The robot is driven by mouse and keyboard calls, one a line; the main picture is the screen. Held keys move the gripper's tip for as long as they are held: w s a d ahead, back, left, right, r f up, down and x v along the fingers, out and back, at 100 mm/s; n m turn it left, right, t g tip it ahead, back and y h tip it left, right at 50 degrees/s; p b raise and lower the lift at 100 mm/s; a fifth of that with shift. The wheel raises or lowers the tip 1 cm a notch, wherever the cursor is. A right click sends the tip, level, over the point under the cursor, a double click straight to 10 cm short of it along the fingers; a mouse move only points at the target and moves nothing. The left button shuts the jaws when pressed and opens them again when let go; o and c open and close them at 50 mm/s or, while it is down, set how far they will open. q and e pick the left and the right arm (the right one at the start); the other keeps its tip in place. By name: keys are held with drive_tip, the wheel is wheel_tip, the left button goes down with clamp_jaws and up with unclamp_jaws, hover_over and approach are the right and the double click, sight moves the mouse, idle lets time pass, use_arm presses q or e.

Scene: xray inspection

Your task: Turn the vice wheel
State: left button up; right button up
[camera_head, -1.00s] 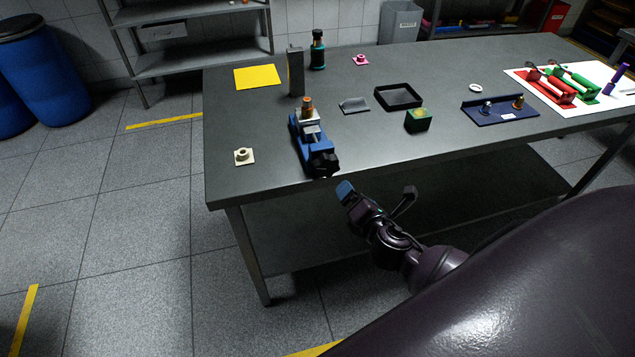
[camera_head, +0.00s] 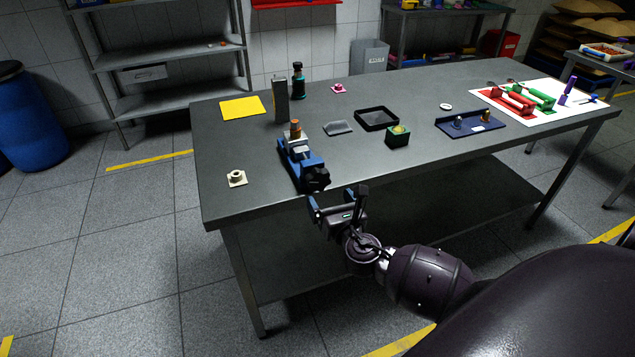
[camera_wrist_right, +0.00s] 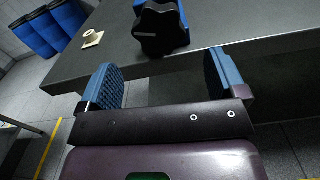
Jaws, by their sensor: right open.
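The blue vice (camera_head: 297,160) stands near the front edge of the dark table. An orange-topped piece (camera_head: 295,128) is at its jaws. Its black lobed wheel (camera_head: 315,179) faces the table's front edge. In the right wrist view the wheel (camera_wrist_right: 160,27) is ahead of the fingers, a little above the middle. My right gripper (camera_head: 337,198) is open and empty just in front of the wheel, with its blue pads (camera_wrist_right: 165,82) apart. The pads do not touch the wheel in the wrist view. My left gripper is not in view.
The table's front edge (camera_head: 258,213) lies close to my right gripper. A cream flanged piece (camera_head: 237,178) sits left of the vice. A green block (camera_head: 397,137) and a black tray (camera_head: 376,119) stand to the right. A grey upright block (camera_head: 280,101) is behind the vice.

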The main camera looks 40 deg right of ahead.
sight(320, 184)
drive_tip(key=x, duration=0.8)
drive_tip(key=shift+a+b, duration=0.1)
drive_tip(key=shift+b, duration=0.2)
drive_tip(key=c, duration=0.9)
